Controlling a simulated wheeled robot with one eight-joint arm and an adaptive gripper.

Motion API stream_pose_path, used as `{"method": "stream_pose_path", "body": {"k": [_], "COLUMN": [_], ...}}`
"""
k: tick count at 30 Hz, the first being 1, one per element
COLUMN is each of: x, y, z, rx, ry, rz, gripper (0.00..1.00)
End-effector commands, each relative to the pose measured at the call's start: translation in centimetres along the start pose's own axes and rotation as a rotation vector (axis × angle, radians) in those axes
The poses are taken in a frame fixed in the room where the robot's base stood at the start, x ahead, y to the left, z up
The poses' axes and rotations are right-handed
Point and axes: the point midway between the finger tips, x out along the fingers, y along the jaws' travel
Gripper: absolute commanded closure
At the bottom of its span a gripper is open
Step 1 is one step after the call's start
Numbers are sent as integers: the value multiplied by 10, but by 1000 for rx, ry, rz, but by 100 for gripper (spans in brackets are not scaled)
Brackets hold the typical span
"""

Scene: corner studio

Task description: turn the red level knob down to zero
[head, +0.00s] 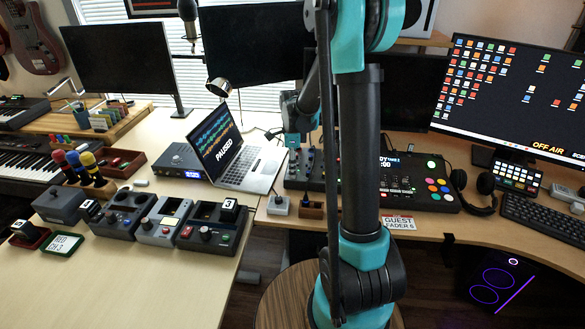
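A small red knob (188,232) shows on the front of the dark box marked 3 (214,222), on the left desk. Its pointer and any scale are too small to read. I cannot tell whether it is the level knob. A dark mixer (300,184) with small knobs stands on the right desk, partly hidden by my arm; its knob colours are too small to tell. My forearm comes down behind the upright links, and my gripper (293,141) seems to be above the back of this mixer. Its fingers are too small and dark to read.
An open laptop (238,160) reading PAUSED stands left of the mixer. A pad controller (428,188), headphones (478,190) and keyboard (545,218) lie to the right. Microphones (92,170) stand behind several grey boxes. The left desk's front (140,285) is clear. A round stool (285,300) stands below.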

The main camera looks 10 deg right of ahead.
Motion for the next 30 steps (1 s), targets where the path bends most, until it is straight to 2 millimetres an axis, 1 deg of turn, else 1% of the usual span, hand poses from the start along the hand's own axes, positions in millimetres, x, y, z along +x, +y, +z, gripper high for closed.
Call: {"method": "stream_pose_path", "body": {"k": [1, 7, 8, 14, 20, 26, 30], "x": [0, 0, 0, 0, 0, 0, 0], "y": [0, 0, 0, 0, 0, 0, 0], "z": [0, 0, 0, 0, 0, 0, 0], "rx": [0, 0, 0, -2, -42, -154, -271], "ry": [0, 0, 0, 0, 2, 8, 14], "rz": [0, 0, 0, 0, 0, 2, 2], "gripper": [74, 99, 100, 100, 100, 100, 100]}}
